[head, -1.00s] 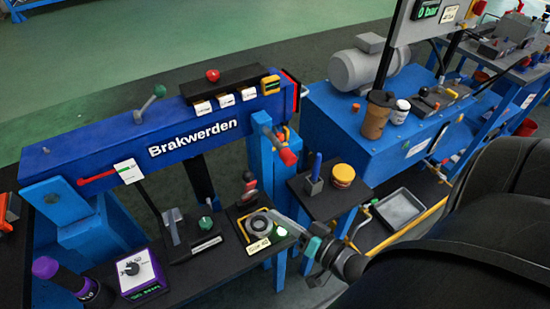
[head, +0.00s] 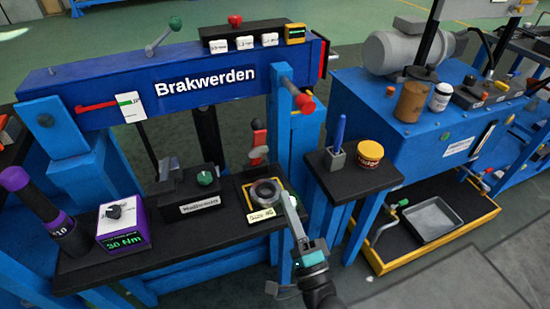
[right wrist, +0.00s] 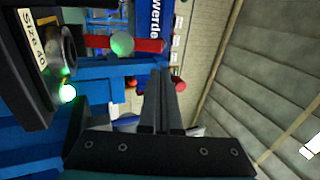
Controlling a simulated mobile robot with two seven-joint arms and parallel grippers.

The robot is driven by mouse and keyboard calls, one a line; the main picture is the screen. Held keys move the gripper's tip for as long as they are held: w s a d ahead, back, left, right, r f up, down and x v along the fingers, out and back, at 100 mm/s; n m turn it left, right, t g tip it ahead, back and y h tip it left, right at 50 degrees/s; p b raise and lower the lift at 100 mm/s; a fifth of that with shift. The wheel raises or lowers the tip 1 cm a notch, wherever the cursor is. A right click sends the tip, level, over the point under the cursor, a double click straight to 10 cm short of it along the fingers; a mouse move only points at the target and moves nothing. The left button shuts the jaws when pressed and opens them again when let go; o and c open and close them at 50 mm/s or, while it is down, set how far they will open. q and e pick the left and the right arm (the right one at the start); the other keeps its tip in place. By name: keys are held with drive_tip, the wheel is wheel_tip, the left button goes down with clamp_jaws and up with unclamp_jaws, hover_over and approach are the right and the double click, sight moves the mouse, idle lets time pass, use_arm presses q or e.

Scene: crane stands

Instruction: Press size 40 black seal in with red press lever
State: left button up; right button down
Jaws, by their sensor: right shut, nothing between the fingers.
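The size 40 fixture (head: 249,193) is a yellow-edged dark block on the bench, with a "Size 40" label (head: 260,215). A round grey ring (head: 265,191) with a dark middle sits in it; I cannot tell the black seal apart. A red-handled lever (head: 258,144) stands upright behind the fixture. My right gripper (head: 287,197) is shut and empty, its tips at the ring's right side in the head view. In the right wrist view its fingers (right wrist: 164,76) are together, with the fixture (right wrist: 38,65) at left and a red bar (right wrist: 148,45) above. My left gripper is not in view.
A dark box with a green knob (head: 205,178) stands left of the fixture. A side shelf (head: 350,179) at right holds a blue pen-like tool (head: 339,132) and an orange tub (head: 369,154).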

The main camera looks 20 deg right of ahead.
sight(261, 133)
drive_tip(key=b+x, duration=0.2)
drive_tip(key=x, duration=1)
drive_tip(key=shift+w+r, duration=0.1)
drive_tip(key=shift+w, duration=0.25)
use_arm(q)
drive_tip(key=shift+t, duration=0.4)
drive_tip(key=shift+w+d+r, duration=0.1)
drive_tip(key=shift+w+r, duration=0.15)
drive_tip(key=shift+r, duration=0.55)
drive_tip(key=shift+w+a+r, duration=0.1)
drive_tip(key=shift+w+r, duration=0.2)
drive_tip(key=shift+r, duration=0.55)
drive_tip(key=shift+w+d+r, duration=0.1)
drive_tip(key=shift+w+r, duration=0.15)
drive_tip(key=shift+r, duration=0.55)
use_arm(e)
drive_tip(key=shift+w+r, duration=0.25)
drive_tip(key=shift+w, duration=0.3)
drive_tip(key=shift+r, duration=0.1)
